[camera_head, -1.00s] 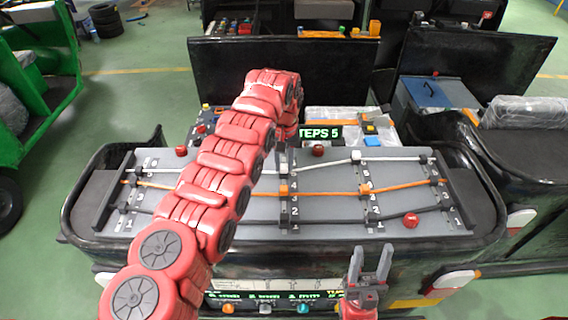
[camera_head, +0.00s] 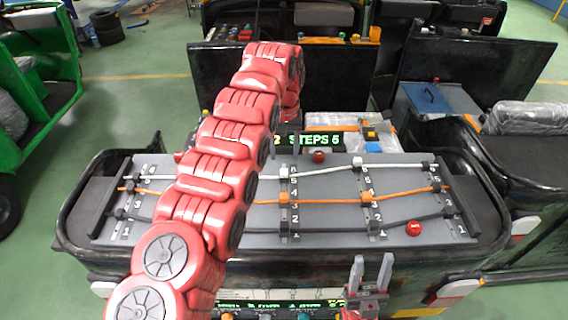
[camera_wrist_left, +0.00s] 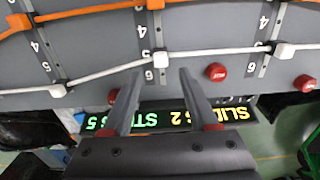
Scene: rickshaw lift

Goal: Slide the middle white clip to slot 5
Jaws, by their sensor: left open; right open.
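A white cable (camera_head: 322,169) crosses the back of the grey slotted board, held by several white clips. One clip (camera_head: 284,172) sits on the rail left of centre; this clip (camera_wrist_left: 161,59) is the middle one in the left wrist view, beside labels 5 and 6. I cannot tell its exact slot. My left gripper (camera_wrist_left: 161,72) is open there, its fingertips on either side of the clip's line, just short of it, with nothing gripped. My right gripper (camera_head: 372,268) is open and empty before the board's front edge.
An orange cable (camera_head: 325,199) and a black cable (camera_head: 330,222) run in front of the white one. Red knobs stand near the board, one at its right front (camera_head: 413,228) and one behind the white cable (camera_head: 319,156). A lit sign (camera_head: 312,142) stands behind the board.

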